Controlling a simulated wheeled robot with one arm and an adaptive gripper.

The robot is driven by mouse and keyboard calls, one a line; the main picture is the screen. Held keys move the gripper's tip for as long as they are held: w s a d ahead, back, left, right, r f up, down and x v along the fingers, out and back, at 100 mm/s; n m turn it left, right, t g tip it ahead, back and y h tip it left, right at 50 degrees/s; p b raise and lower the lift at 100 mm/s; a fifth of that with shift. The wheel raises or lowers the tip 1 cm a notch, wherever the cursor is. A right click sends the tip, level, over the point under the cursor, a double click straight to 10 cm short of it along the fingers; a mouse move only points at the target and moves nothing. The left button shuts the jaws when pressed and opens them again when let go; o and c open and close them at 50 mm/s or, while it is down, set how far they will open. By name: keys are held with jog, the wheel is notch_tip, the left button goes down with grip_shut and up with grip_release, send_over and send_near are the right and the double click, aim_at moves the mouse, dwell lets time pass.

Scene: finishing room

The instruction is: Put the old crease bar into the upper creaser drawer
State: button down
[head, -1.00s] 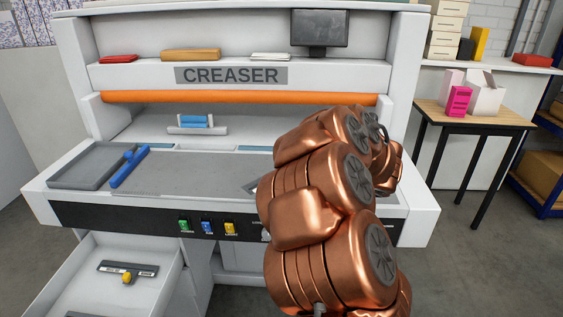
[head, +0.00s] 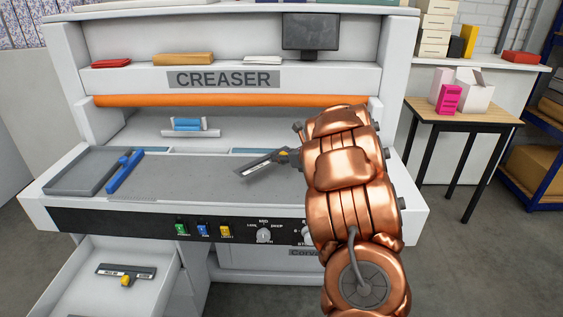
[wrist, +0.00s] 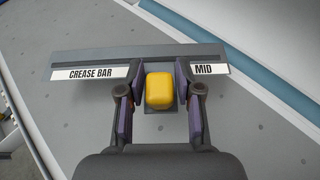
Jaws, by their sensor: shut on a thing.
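A grey crease bar (wrist: 220,56) with a yellow knob and white labels "CREASE BAR" and "MID" is in my gripper (wrist: 160,88). The fingers are shut on its knob from both sides. In the head view the held bar (head: 258,165) hangs tilted over the grey bed, left of my gripper (head: 288,155). An open white drawer (head: 100,298) is below the machine's front at the lower left. Another dark bar (head: 135,270) with a yellow knob lies in it. Whether this is the upper drawer, I cannot tell; its lower part is cut off.
The creaser's bed (head: 190,190) holds a grey tray (head: 80,175) and a blue tool (head: 125,172) at its left. A control strip (head: 150,223) with buttons and a dial runs along the front. An orange roller (head: 230,101) spans the opening. A wooden table (head: 470,112) stands at the right.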

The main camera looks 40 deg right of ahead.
aim_at(283, 173)
jog(key=shift+w+d, duration=0.1)
jog(key=shift+w, duration=0.2)
jog(key=shift+f+p, duration=0.6)
jog(key=shift+f, duration=1.2)
jog(key=shift+f, duration=0.15)
jog(key=c, duration=0.8)
grip_release()
jog(key=shift+o, duration=0.2)
jog(key=shift+r, duration=0.25)
jog(key=shift+s+d, duration=0.1)
jog(key=shift+s, duration=0.2)
jog(key=b+v, duration=0.3)
jog(key=v, duration=0.6)
jog(key=shift+s, duration=0.15)
jog(key=shift+b+v, duration=0.3)
jog(key=shift+v, duration=0.8)
jog(key=shift+r, duration=0.15)
